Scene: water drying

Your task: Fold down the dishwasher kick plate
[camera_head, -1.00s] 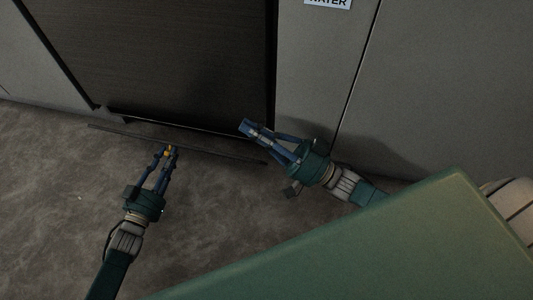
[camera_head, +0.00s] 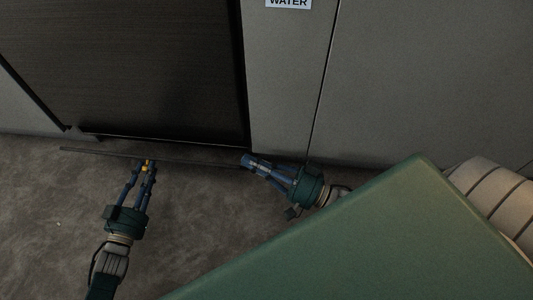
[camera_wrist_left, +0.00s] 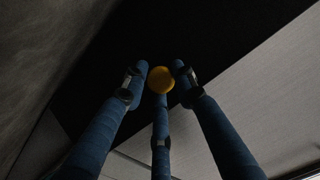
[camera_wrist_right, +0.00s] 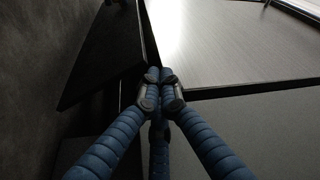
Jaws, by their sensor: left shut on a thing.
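The dark kick plate (camera_head: 95,151) shows nearly edge-on in the head view, low in front of the dishwasher's (camera_head: 155,65) dark door. It stands out from the base, with a narrow gap behind it. In the left wrist view it is a broad black panel (camera_wrist_left: 215,35). My left gripper (camera_head: 149,163) is shut on a small yellow knob (camera_wrist_left: 161,79) at the plate's front. My right gripper (camera_head: 249,160) has its fingertips together, near the plate's right end; no object shows between them. In the right wrist view the plate is a tilted dark panel (camera_wrist_right: 108,50).
Light grey cabinet fronts (camera_head: 290,80) flank the dishwasher, one with a WATER label (camera_head: 289,3). A green surface (camera_head: 390,235) covers the lower right of the head view. The dark floor (camera_head: 50,225) at the left is clear.

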